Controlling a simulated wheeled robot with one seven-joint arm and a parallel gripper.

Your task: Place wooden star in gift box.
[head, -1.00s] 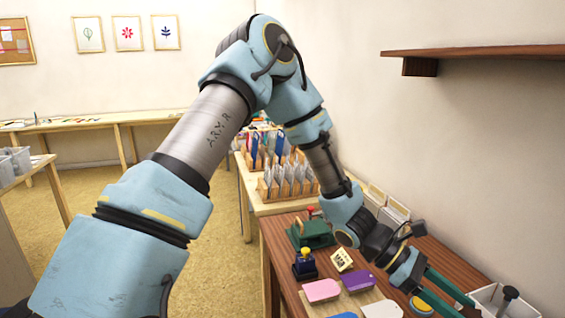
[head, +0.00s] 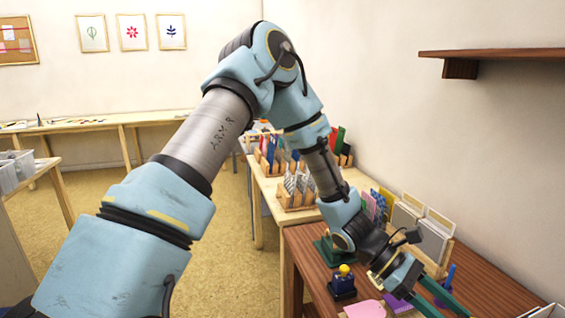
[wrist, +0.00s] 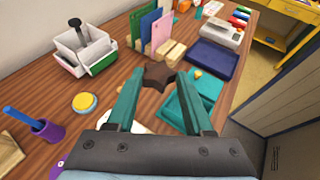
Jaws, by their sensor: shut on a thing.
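The brown wooden star (wrist: 159,76) is between the fingertips of my gripper (wrist: 158,82) in the wrist view, and my gripper is shut on it. It is held over the table. A teal open box (wrist: 201,83) lies beyond and right of the right finger, partly hidden by it. I cannot tell which is the gift box. In the head view, the teal fingers of my gripper (head: 440,298) reach to the bottom right; the star is not visible there.
On the wooden table (wrist: 110,75) stand a white divided holder (wrist: 83,48), a yellow-topped round item (wrist: 84,103), a purple cup (wrist: 46,130) and upright coloured cards (wrist: 150,30) on wooden blocks. A wall shelf (head: 500,55) hangs at the right.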

